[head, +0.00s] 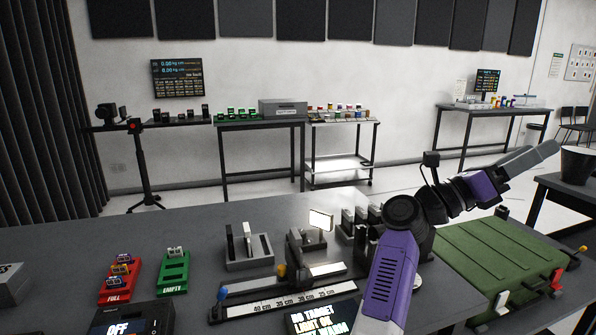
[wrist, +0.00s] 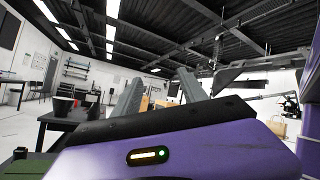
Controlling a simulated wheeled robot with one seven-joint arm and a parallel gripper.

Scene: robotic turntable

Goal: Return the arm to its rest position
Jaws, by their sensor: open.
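My arm, purple and black, rises from the lower middle of the head view and bends to the right. My gripper (head: 534,156) is held up in the air above the right part of the table, with grey fingers pointing up and to the right. In the wrist view my gripper (wrist: 158,97) shows two grey fingers standing apart with nothing between them. It is open and empty, and touches nothing that I can see.
Below the arm is a dark table (head: 180,222) with a green mat (head: 500,262), a red tray (head: 115,285), a green tray (head: 173,273) and a ruler rail (head: 290,296). A dark side table with a black cup (head: 577,165) stands at right, near the gripper.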

